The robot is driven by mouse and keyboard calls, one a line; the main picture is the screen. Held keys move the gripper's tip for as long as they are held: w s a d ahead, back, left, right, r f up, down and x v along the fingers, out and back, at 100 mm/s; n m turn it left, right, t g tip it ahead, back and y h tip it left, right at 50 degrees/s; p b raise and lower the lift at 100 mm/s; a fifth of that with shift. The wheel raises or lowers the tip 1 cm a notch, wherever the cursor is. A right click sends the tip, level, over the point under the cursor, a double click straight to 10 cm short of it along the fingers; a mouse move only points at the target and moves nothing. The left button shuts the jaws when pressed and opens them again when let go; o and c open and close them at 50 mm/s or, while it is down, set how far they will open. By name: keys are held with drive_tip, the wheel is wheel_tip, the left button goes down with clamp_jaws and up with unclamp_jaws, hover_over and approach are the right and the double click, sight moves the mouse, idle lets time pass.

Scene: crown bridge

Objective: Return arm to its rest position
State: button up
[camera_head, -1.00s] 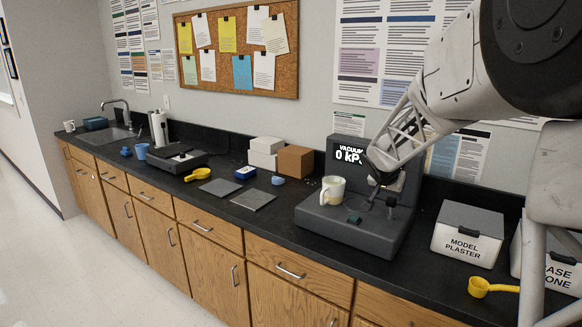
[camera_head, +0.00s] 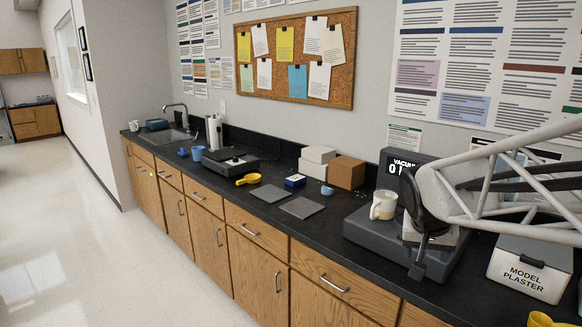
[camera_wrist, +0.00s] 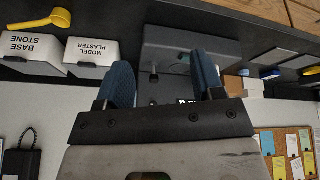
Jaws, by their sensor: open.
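My gripper (camera_wrist: 165,76) is open in the wrist view, with two blue-padded fingers spread apart and nothing between them. In the head view my arm enters from the right, and its dark wrist end hangs in front of the vacuum mixer (camera_head: 368,232). The mixer also shows beyond the fingers in the wrist view (camera_wrist: 225,48). A cream mug (camera_head: 383,206) stands upright on the mixer's base, just left of my wrist and apart from it. My arm hides the mixer's right part and part of its display.
The model plaster box (camera_head: 531,268) stands right of the mixer, below my forearm. A yellow scoop (camera_head: 541,320) lies at the lower right. White boxes (camera_head: 318,160), a brown box (camera_head: 347,172) and grey tiles (camera_head: 302,207) lie to the left. The floor before the cabinets is clear.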

drive_tip(key=s+a+f+n+y, duration=0.1)
drive_tip(key=s+a, duration=0.2)
drive_tip(key=s, duration=0.3)
drive_tip(key=s+a+f+n+y, duration=0.1)
drive_tip(key=s+a, duration=0.2)
drive_tip(key=s, duration=0.3)
drive_tip(key=s+a+f+n+g, duration=0.1)
drive_tip(key=s+a+n, duration=0.1)
drive_tip(key=s, duration=0.4)
drive_tip(key=shift+s+a+f+y, duration=0.25)
drive_tip(key=shift+a+y, duration=0.15)
drive_tip(key=shift+a, duration=0.1)
